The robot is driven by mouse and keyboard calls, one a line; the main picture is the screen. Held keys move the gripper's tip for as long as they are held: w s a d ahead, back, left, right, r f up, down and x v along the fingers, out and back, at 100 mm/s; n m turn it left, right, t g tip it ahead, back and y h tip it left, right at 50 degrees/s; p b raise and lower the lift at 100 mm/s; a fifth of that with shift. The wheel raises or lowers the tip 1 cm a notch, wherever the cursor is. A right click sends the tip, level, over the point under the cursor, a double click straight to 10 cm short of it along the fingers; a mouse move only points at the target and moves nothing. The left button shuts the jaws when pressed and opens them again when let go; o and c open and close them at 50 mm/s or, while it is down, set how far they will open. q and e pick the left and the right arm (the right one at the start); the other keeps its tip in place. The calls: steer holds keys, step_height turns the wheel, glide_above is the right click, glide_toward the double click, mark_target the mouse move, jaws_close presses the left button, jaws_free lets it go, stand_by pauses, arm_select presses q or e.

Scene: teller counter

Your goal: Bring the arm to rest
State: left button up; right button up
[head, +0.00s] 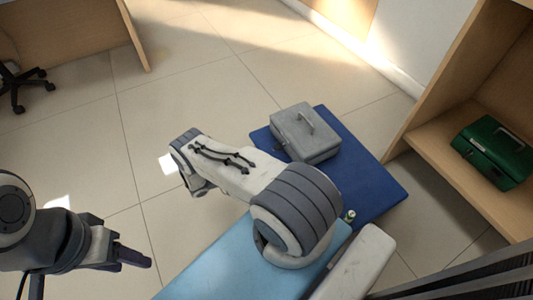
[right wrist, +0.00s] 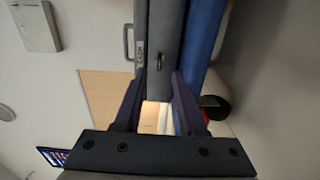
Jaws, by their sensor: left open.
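My left gripper (head: 132,258) is open and empty at the lower left of the head view, over the floor and well away from the boxes. My right arm crosses the middle of the head view, and its gripper is hidden there. A grey metal box with a handle is ahead of the fingertips in that view (right wrist: 166,30); I cannot tell the gap. In the head view the grey box (head: 305,134) sits upright on a blue surface.
The blue surface (head: 375,180) extends right of the grey box. A green box (head: 493,152) stands on a wooden shelf (head: 430,143) at the right. A wooden desk (head: 85,40) and chair base (head: 20,87) are at the upper left. Open tiled floor (head: 215,70) lies between.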

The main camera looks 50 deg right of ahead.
steer(key=shift+w+a, duration=0.2)
steer(key=shift+a, duration=0.45)
steer(key=w+a+r+n+t+y+p, duration=0.15)
steer(key=a+r+y, duration=0.25)
steer(key=a+r, duration=0.7)
steer(key=w+a+r+n+g+y+p, duration=0.1)
steer(key=w+a+r+n+y+p, duration=0.15)
steer(key=a+r, duration=0.75)
steer(key=s+a+r+n+t+y+p, duration=0.2)
steer(key=s+a+r+y, duration=0.2)
steer(key=s+r, duration=0.4)
steer(key=s+a+r+n+t+y+p, duration=0.1)
steer(key=s+a+r+n+y+p, duration=0.2)
steer(key=s+r, duration=0.5)
steer(key=s+a+r+n+t+y+p, duration=0.2)
steer(key=s+a+r+y, duration=0.35)
steer(key=r, duration=0.45)
step_height(320, 180, up, 38)
steer(key=p, duration=3.7)
steer(key=shift+s+d+h+p, duration=0.2)
steer(key=shift+s+h+p, duration=0.1)
steer(key=shift+s+h, duration=0.1)
